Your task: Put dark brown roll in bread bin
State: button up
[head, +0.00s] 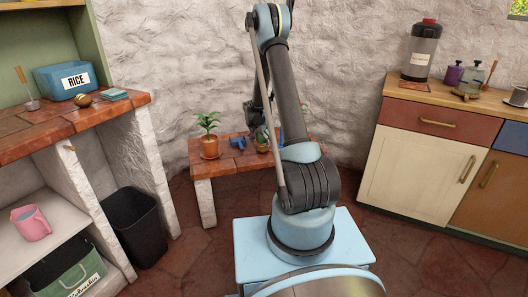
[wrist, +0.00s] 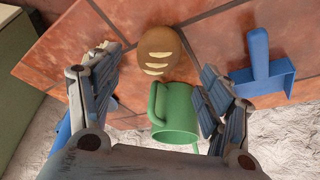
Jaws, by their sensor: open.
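A dark brown oval roll (wrist: 160,50) with pale score marks lies on terracotta tiles in the wrist view. My gripper (wrist: 158,62) is open and empty, with one finger left of the roll and one to its right. Its fingertips are near the roll; I cannot tell their height above the tiles. A small brown striped round thing (head: 82,100) sits on the left counter. No container is clearly readable as a bread bin; a green box (head: 68,281) with an unclear label stands low at left.
A blue scoop-like object (wrist: 262,69) is right of the right finger. The low tiled table (head: 203,170) also bears a potted plant (head: 208,130). A blue RICE box (head: 66,79) stands on the left counter.

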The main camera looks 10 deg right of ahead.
aim_at(263, 145)
jog(key=shift+x, duration=2.65)
jog(key=shift+d, duration=0.15)
jog(key=c, duration=1.2)
jog(key=shift+r, duration=0.1)
